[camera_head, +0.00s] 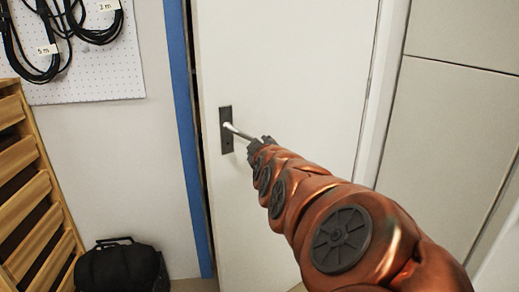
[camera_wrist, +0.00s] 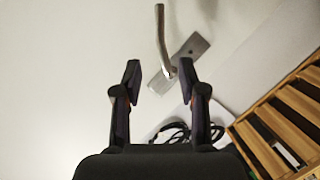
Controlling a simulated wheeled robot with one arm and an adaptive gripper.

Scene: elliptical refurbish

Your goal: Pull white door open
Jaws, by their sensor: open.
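The white door (camera_head: 290,60) stands in the middle of the head view, with a narrow dark gap between its left edge and the blue frame strip (camera_head: 181,100). Its metal lever handle (camera_head: 238,132) sticks out from a dark plate (camera_head: 226,128) near that edge. My gripper (camera_head: 262,143) is at the lever's right end. In the wrist view my gripper (camera_wrist: 159,68) is open, and the lever (camera_wrist: 162,35) shows ahead, with its lower end between the fingertips in the picture. I cannot tell whether they touch it.
A wooden slatted unit (camera_head: 28,185) stands at the left. A black bag (camera_head: 122,268) sits on the floor beside it. A white pegboard (camera_head: 95,60) with coiled black cables hangs above. Grey wall panels (camera_head: 450,120) lie right of the door.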

